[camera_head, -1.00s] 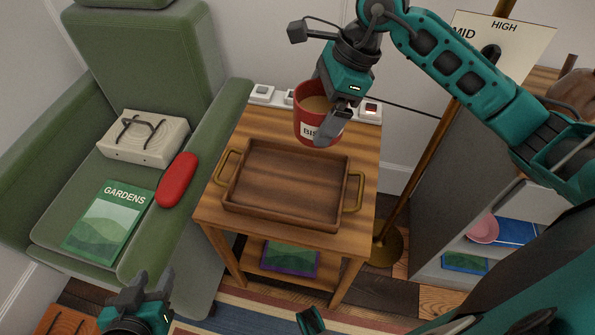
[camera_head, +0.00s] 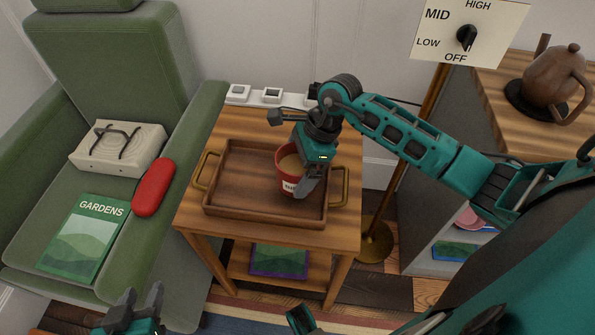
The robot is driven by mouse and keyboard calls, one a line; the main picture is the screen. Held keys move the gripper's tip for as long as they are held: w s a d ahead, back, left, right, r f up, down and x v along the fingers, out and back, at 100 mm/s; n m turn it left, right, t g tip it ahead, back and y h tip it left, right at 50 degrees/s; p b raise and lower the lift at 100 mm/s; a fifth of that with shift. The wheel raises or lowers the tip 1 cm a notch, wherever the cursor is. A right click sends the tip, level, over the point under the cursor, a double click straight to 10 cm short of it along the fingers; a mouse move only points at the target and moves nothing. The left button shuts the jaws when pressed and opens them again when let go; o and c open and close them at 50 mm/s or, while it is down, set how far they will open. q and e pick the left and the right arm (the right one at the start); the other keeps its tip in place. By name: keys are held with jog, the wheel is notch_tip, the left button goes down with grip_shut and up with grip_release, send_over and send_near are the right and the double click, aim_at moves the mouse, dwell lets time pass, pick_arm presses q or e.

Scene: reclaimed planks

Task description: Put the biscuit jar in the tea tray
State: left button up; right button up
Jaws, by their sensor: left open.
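The biscuit jar (camera_head: 286,175) is a red open-topped pot with a pale label and tan contents. It is upright inside the right part of the tea tray (camera_head: 222,203), a brown wooden tray with brass handles on a small table. My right gripper (camera_head: 306,180) is at the jar's right side, shut on its wall, and covers part of the jar. I cannot tell whether the jar's base touches the tray floor. My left gripper (camera_head: 134,308) is open and empty at the bottom left, away from the table.
A green armchair (camera_head: 110,50) at left holds a cream box, a red case (camera_head: 153,187) and a gardens book (camera_head: 85,238). A lamp pole and a cabinet with a brown teapot (camera_head: 553,78) stand at right.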

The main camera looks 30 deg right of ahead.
jog(key=shift+f, duration=0.6)
jog(key=shift+f, duration=0.1)
jog(key=o, duration=1.1)
jog(key=shift+c, duration=0.2)
